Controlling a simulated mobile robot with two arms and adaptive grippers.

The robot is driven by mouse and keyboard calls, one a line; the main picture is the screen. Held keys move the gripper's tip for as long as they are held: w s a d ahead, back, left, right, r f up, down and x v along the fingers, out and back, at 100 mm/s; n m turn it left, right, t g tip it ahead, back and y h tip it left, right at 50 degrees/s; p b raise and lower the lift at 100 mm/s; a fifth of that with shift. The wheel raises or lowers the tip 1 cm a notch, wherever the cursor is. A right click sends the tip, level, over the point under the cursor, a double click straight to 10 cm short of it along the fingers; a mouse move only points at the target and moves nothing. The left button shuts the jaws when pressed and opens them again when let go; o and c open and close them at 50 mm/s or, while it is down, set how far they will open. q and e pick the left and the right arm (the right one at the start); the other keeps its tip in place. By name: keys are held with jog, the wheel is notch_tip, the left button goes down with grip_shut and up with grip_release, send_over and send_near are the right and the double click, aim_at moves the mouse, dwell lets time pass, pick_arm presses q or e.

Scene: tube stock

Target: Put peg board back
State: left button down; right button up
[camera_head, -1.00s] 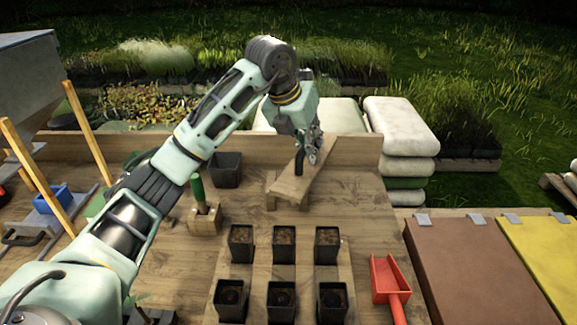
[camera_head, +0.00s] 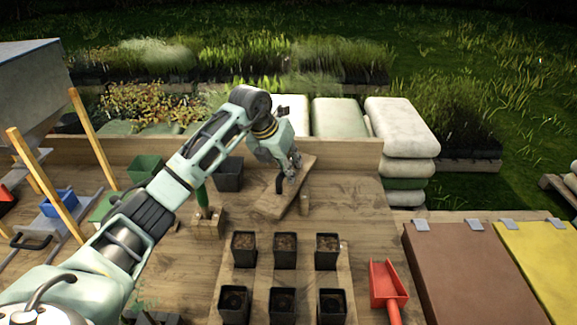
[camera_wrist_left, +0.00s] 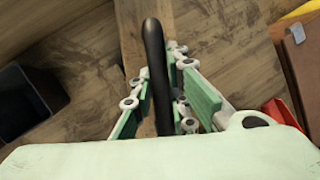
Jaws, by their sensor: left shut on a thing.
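The peg board (camera_head: 272,207) is a flat wooden board with a black arched handle (camera_head: 279,184), lying at a slant in the head view. My left gripper (camera_head: 291,178) is shut on the handle. In the left wrist view the handle (camera_wrist_left: 155,65) runs between the green finger pads of my left gripper (camera_wrist_left: 162,95), with the board (camera_wrist_left: 133,45) beneath. A small wooden upright (camera_head: 305,203) stands just right of the board. I cannot tell whether the board touches it or the bench. The board's underside is hidden. My right gripper is not in view.
Several black soil-filled pots (camera_head: 285,250) stand in rows in front. A green-handled tool stands in a wooden block (camera_head: 207,224) at left. A black empty pot (camera_head: 229,174) is behind it. A red scoop (camera_head: 386,282) lies right. The wooden bench (camera_head: 350,200) is clear right of the board.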

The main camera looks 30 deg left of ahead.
pick_arm(q)
jog(key=shift+f+b, duration=0.35)
jog(key=shift+f, duration=0.2)
jog(key=c, duration=1.8)
grip_release()
jog(key=shift+o, duration=0.6)
jog(key=shift+r, duration=0.4)
jog(key=b+v, duration=0.1)
jog(key=v, duration=1.1)
jog(key=shift+r, duration=0.2)
